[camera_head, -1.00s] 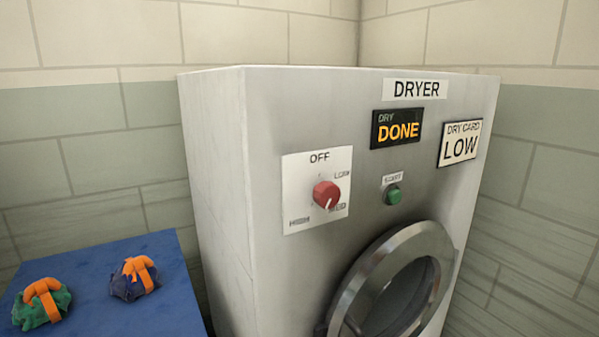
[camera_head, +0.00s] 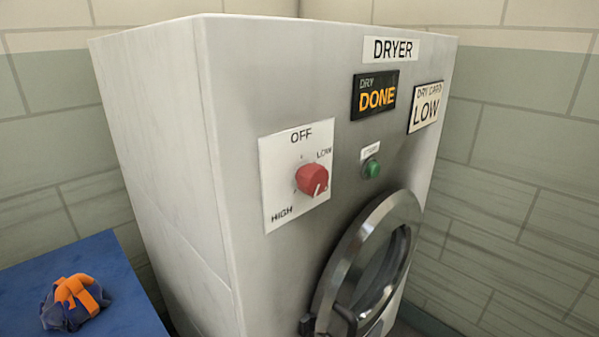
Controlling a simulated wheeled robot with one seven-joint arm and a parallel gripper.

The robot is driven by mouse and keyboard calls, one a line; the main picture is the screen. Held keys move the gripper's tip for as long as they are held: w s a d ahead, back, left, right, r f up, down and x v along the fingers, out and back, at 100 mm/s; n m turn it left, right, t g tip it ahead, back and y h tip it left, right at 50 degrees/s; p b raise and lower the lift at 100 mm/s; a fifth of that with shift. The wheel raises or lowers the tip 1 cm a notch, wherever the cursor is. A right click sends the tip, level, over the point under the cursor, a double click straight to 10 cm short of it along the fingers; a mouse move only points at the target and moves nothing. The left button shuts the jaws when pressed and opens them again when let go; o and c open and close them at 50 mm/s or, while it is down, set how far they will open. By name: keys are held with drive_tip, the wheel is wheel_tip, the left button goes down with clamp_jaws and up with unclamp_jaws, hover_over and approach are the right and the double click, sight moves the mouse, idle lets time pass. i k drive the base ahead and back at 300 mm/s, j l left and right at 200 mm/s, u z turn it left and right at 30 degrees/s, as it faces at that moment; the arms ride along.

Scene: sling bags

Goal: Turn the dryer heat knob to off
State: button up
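The dryer (camera_head: 235,90) is a large grey-white machine that fills the middle of the view. Its heat knob (camera_head: 311,180) is red and round, on a white plate (camera_head: 278,163) marked OFF at the top, LOW at upper right and HIGH at lower left. The knob's white pointer line (camera_head: 318,189) points down and slightly right, away from OFF. The MED label seems hidden behind the knob. My gripper is not in view.
A green button (camera_head: 371,168) sits right of the knob. The sign (camera_head: 375,96) reads DRY DONE and the card (camera_head: 425,107) reads LOW. The round door (camera_head: 350,262) is below. A blue surface (camera_head: 110,295) at left bears a dark bundle with an orange strap (camera_head: 75,301).

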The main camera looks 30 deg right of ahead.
sight(312, 178)
drive_tip(key=i+l+u, duration=0.35)
drive_tip(key=l, duration=0.25)
drive_tip(key=i+l+u, duration=0.15)
drive_tip(key=l, duration=0.2)
drive_tip(key=i, duration=0.05)
